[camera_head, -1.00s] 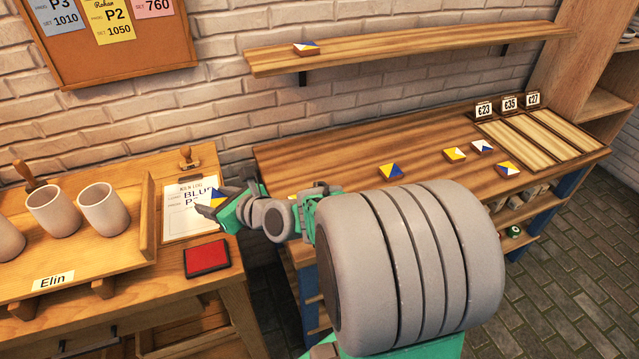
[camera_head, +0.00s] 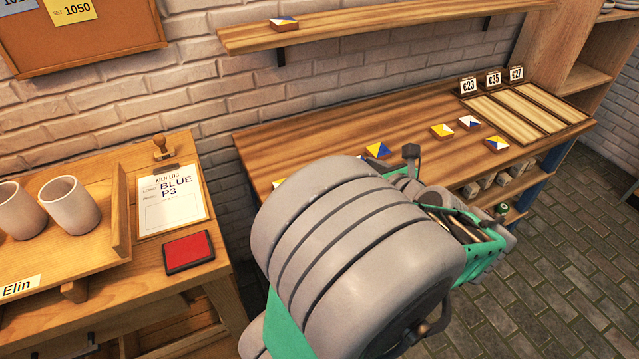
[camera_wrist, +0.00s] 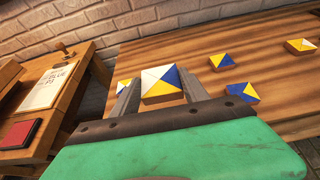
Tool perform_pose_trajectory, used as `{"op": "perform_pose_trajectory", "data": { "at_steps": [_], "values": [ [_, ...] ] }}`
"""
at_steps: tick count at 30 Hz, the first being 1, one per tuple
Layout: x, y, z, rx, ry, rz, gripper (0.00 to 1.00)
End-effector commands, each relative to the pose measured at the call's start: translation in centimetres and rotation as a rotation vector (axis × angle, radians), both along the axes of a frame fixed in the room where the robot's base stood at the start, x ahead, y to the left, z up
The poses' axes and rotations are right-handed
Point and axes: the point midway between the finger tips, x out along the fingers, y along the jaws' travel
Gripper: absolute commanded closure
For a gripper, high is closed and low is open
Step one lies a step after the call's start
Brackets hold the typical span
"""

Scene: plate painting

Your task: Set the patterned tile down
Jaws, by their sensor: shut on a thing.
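The patterned tile (camera_wrist: 160,82) shows in the wrist view, with white, yellow and blue triangles on top and a brown edge. It sits between the two grey fingers of my gripper (camera_wrist: 158,78), which is shut on it. The tile shows against the wooden worktop (camera_wrist: 200,55); I cannot tell whether it touches the top. In the head view my arm hides both gripper and held tile. A separate tile lies just left of the fingers, partly hidden in the wrist view (camera_wrist: 121,86), and its edge shows in the head view (camera_head: 278,183).
Other tiles lie on the worktop: a blue-and-yellow one (camera_head: 378,150), a yellow-and-white one (camera_head: 442,131), and more to the right. Pale slats (camera_head: 515,113) with price cards are at its right end. The wall shelf (camera_head: 370,28) holds one tile. The kiln log (camera_head: 170,212) reads BLUE P3.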

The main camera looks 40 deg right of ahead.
Motion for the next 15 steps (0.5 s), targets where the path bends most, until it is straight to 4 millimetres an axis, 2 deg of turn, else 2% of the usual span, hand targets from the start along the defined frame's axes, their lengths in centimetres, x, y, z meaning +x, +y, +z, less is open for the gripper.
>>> {"op": "perform_pose_trajectory", "data": {
  "at_steps": [2,11,12,15],
  "values": [
    [1.1,0.1,-0.6,0.000,-0.001,0.006,0.92],
    [9.5,-0.1,-4.4,0.000,0.000,0.012,0.92],
    [10.1,-0.2,-5.7,0.004,0.001,0.007,0.92],
    [11.7,-0.4,-7.7,0.002,0.000,0.006,0.92]
  ]
}}
